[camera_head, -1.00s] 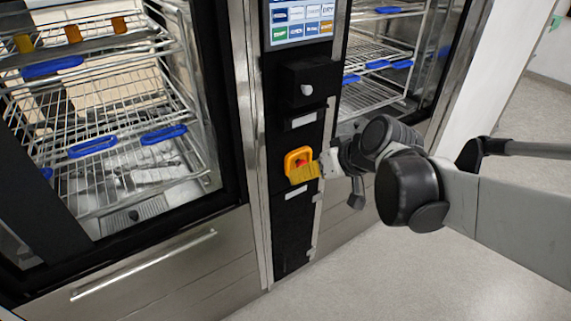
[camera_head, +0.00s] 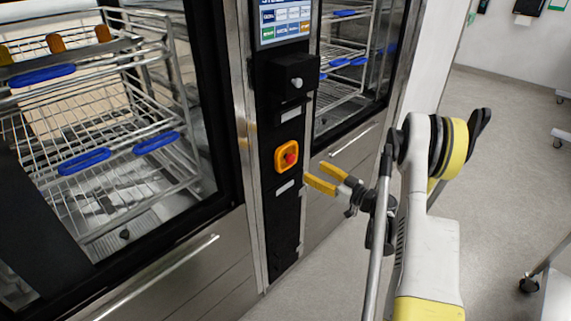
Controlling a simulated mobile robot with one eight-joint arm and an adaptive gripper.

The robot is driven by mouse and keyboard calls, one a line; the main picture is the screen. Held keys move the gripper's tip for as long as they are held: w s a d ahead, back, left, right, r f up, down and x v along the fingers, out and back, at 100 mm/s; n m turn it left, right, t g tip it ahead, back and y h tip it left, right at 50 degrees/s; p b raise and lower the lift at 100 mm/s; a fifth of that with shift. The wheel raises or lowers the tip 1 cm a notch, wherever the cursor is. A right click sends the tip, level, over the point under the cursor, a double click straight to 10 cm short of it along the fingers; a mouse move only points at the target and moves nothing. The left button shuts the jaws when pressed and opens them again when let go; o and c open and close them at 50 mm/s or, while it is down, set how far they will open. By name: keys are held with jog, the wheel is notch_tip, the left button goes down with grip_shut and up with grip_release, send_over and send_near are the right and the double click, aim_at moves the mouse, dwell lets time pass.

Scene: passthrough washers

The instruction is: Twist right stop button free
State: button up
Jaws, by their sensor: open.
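The stop button (camera_head: 291,158) is a red knob in a square yellow-orange surround. It sits on the black control column between the two washers and is fully in view. My gripper (camera_head: 314,178) has yellow fingers and is open, to the right of the button and a little below it in the picture. The fingers point left toward the column and hold nothing. A gap shows between the fingertips and the button.
A screen (camera_head: 286,22) and a black box with a light knob (camera_head: 296,83) are above the button. The left washer holds wire racks with blue clips (camera_head: 84,161). A horizontal handle (camera_head: 156,277) is at lower left. Open floor (camera_head: 500,150) lies to the right.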

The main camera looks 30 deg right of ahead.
aim_at(293, 159)
jog(key=b+x, duration=0.1)
jog(key=x, duration=0.4)
jog(key=b+x, duration=0.2)
jog(key=x, duration=0.2)
jog(key=shift+w+f, duration=0.25)
jog(key=shift+w, duration=0.15)
jog(key=shift+w+a+r, duration=0.1)
jog(key=shift+w+a, duration=0.1)
jog(key=shift+w, duration=0.2)
